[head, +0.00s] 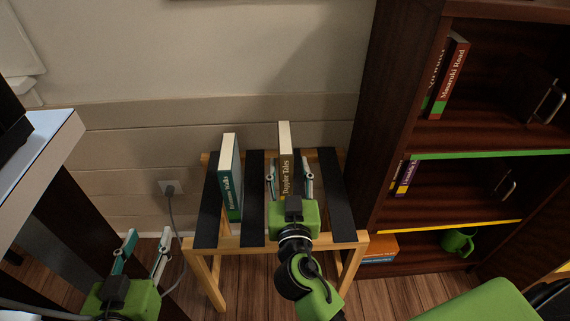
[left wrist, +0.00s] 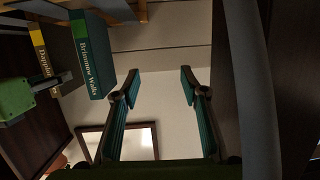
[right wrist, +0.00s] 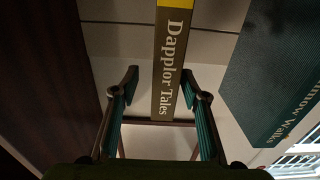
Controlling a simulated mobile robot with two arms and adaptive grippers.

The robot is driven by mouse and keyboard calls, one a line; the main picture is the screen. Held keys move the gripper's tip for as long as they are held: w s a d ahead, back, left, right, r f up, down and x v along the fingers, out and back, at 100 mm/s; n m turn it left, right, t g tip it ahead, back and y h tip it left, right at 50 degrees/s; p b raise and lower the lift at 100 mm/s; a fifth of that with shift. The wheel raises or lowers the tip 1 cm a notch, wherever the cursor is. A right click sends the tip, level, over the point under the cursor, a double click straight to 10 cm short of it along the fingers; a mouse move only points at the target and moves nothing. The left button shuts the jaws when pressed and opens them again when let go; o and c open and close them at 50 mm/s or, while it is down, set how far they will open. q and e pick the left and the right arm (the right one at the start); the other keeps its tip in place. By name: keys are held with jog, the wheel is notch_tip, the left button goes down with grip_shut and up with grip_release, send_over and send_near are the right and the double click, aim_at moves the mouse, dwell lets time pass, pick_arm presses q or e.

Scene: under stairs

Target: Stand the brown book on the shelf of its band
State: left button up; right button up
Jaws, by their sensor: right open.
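The brown book (head: 286,178), "Dapplor Tales", stands upright on the slatted wooden stand, its spine toward me. In the right wrist view its spine (right wrist: 170,65) shows a yellow band. My right gripper (head: 289,163) is open, with its fingers on either side of the book; gaps show in the right wrist view. My left gripper (head: 148,236) is open and empty, low at the left. The bookcase at right has a shelf with a green edge strip (head: 465,154) and a lower one with a yellow edge strip (head: 470,229).
Red (head: 449,80) and purple (head: 407,177) books stand in upper compartments. An orange book (head: 380,247) and green mug (head: 458,242) occupy the lower compartment, with space between them.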

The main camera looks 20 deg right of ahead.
jog(key=x, duration=0.5)
jog(key=shift+w+a+r, duration=0.2)
jog(key=shift+a+r, duration=0.05)
pick_arm(q)
jog(key=shift+s+a+f+g, duration=0.15)
jog(key=shift+s+f+g, duration=0.15)
jog(key=shift+f, duration=0.3)
jog(key=shift+s+a+f+g, duration=0.1)
jog(key=shift+s+f+g, duration=0.1)
jog(key=shift+f+g, duration=0.3)
pick_arm(e)
grip_shut()
